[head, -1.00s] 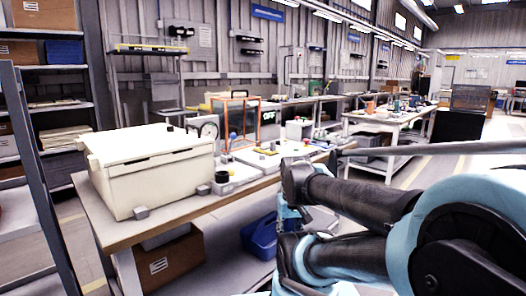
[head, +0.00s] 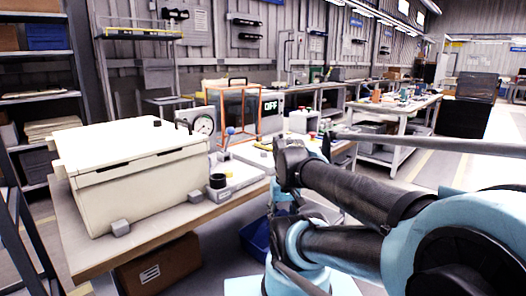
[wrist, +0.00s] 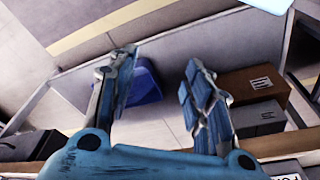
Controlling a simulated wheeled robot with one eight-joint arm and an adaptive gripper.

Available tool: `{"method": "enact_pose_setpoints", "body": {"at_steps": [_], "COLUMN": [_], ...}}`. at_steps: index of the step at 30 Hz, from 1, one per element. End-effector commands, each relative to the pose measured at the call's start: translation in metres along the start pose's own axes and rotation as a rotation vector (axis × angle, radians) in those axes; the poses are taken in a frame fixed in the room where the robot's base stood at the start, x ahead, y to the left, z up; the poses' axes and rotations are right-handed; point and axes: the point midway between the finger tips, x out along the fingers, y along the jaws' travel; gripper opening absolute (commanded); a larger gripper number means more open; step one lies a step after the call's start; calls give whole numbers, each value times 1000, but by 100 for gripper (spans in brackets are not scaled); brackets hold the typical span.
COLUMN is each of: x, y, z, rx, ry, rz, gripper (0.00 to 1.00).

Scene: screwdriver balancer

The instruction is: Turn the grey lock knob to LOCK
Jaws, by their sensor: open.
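My gripper (wrist: 160,82) is open in the wrist view, with nothing between its two fingers. It hangs over the floor and the lower part of a bench, away from the bench top. In the head view the arm covers the middle right, and I cannot make out the fingers there. I cannot pick out a knob marked LOCK for certain. A small black-topped round knob (head: 218,181) stands on a grey base (head: 236,178) on the bench, right of the cream case. No LOCK lettering is readable.
The cream case (head: 130,180) fills the left of the wooden bench (head: 180,235). Below are a blue bin (wrist: 145,82) and a brown box (wrist: 255,85). Shelving stands left.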

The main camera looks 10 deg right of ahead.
Motion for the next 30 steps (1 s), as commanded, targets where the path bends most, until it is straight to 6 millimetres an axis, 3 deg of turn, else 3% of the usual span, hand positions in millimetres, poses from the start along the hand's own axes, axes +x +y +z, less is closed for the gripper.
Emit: {"method": "enact_pose_setpoints", "body": {"at_steps": [4, 8, 18, 30], "x": [-22, -55, -134, -192], "y": [-1, -1, 0, -1], "z": [-21, -55, -163, -297], "rx": [62, 167, 479, 842], "ry": [-12, -34, -96, -160], "rz": [1, 5, 29, 84], "gripper": [47, 47, 47, 47]}}
